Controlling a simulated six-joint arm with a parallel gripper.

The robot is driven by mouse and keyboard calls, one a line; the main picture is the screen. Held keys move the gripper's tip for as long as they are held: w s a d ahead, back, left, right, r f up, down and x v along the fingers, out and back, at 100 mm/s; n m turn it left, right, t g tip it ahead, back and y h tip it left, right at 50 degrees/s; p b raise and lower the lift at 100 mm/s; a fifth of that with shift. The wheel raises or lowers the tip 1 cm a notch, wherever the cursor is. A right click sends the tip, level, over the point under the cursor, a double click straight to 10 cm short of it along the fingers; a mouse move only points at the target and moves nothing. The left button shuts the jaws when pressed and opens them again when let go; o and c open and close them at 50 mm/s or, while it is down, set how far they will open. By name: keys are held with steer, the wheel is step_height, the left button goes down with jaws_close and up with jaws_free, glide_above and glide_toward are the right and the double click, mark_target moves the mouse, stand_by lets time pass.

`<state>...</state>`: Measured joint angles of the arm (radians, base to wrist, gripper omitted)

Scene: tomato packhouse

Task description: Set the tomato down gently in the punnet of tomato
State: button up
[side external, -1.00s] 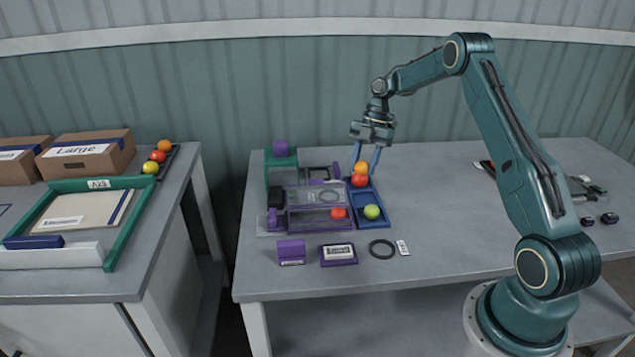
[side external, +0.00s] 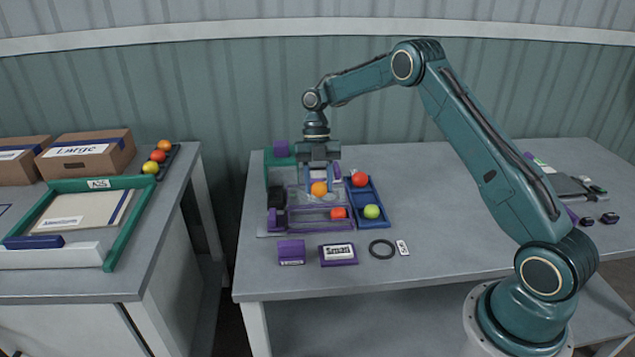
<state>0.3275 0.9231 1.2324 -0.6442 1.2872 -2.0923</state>
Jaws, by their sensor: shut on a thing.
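My gripper (side external: 319,183) points down and is shut on an orange tomato (side external: 319,189). It holds the tomato over the clear, purple-edged punnet (side external: 302,226). Whether the tomato touches the punnet cannot be told from this angle. A red tomato (side external: 338,213) is at the front right of the punnet. The blue tray (side external: 377,224) stands just right of the punnet, with another red tomato (side external: 359,179) at its back and a green tomato (side external: 371,211) near its front. My gripper hides part of the punnet's back.
A green and purple fixture (side external: 281,155) stands behind the punnet. A purple block (side external: 291,251), a "Small" label block (side external: 338,254), a black ring (side external: 381,249) and a small white tag (side external: 402,247) lie in front. The table's middle right is clear. A separate bench (side external: 100,290) holds boxes at left.

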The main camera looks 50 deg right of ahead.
steer(key=shift+f, duration=0.15)
steer(key=shift+f, duration=2.95)
steer(key=o, duration=0.8)
steer(key=c, duration=0.3)
steer(key=shift+r, duration=0.1)
